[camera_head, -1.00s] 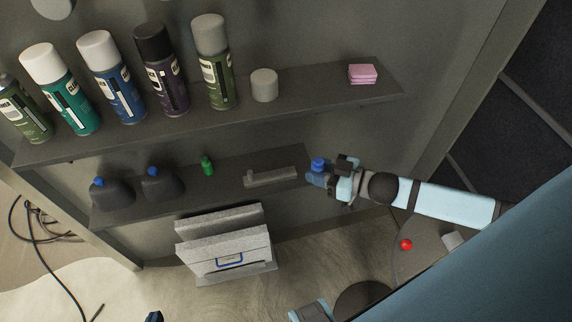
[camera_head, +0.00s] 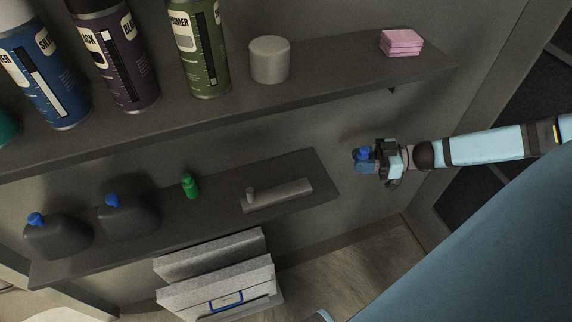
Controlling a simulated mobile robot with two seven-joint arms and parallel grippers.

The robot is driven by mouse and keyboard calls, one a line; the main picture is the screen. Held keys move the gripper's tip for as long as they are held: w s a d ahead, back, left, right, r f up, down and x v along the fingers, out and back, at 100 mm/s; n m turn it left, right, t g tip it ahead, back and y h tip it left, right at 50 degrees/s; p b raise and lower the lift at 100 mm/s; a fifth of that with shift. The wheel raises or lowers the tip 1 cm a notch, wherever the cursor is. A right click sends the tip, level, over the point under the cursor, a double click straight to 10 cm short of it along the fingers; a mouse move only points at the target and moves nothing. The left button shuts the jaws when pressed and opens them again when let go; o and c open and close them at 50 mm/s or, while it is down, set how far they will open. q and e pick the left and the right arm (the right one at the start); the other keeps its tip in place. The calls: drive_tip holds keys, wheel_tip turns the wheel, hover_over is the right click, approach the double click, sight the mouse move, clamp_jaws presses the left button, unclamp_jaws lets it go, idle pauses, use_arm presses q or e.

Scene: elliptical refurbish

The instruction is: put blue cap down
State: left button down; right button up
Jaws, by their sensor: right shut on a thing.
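The blue cap (camera_head: 364,154) is held at the tips of my right gripper (camera_head: 368,160), which is shut on it. The gripper comes in from the right and hangs in the air beyond the right end of the lower shelf (camera_head: 215,222), below the upper shelf. The cap is apart from both shelves. My left gripper is not in view.
The lower shelf holds two dark jugs (camera_head: 130,218) with blue tops, a small green bottle (camera_head: 190,186) and a grey bar-like tool (camera_head: 277,194). The upper shelf (camera_head: 330,84) holds spray cans (camera_head: 198,50), a grey cylinder (camera_head: 269,60) and pink blocks (camera_head: 401,43). A grey box (camera_head: 220,290) stands below.

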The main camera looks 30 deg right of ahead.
drive_tip(key=b, duration=0.3)
approach(293, 167)
drive_tip(key=w+a+r, duration=0.1)
drive_tip(key=a, duration=0.1)
drive_tip(key=w+a+r, duration=0.1)
drive_tip(key=w+a, duration=0.1)
drive_tip(key=shift+r, duration=0.15)
drive_tip(key=shift+w+a, duration=0.35)
drive_tip(key=shift+a, duration=0.2)
drive_tip(key=x, duration=0.4)
drive_tip(key=shift+r, duration=0.2)
drive_tip(key=shift+f+b, duration=0.3)
drive_tip(key=shift+b, duration=0.15)
drive_tip(key=shift+s+d+r, duration=0.1)
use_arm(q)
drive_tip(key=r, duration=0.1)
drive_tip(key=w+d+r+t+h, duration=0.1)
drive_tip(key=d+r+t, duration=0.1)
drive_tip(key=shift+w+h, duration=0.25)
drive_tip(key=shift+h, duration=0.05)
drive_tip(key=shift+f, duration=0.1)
use_arm(e)
drive_tip(key=o, duration=1)
drive_tip(key=shift+c, duration=0.2)
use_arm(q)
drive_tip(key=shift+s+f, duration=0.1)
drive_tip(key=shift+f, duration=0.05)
